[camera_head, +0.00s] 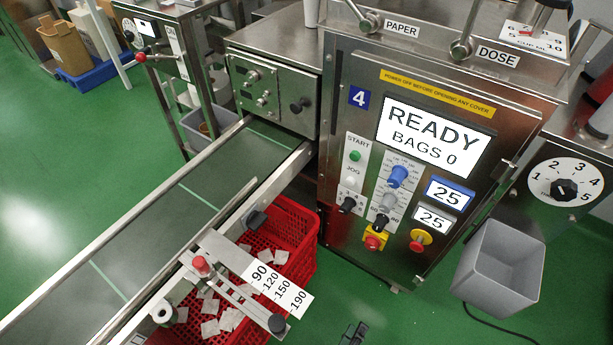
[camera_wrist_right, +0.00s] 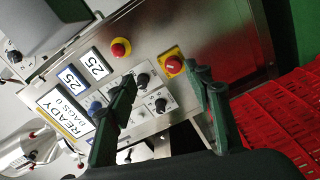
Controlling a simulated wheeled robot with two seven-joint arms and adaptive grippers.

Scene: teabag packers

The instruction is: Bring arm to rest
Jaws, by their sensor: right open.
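My right gripper (camera_head: 354,333) shows only as a small dark tip at the bottom edge of the head view, over the green floor in front of the packing machine. In the right wrist view its two dark green fingers (camera_wrist_right: 165,98) stand apart with nothing between them. The machine's control panel (camera_wrist_right: 110,90) lies beyond the fingers, turned sideways. In the head view the machine (camera_head: 345,215) has a screen (camera_head: 433,137) reading READY, BAGS 0, and two small displays reading 25. My left gripper is not in view.
A red crate (camera_head: 306,238) with several teabags stands under the conveyor (camera_head: 170,215), left of my right gripper. A grey bin (camera_head: 500,270) hangs at the machine's right. A scale plate (camera_head: 262,272) sticks out from the conveyor. Green floor is free in front of the machine.

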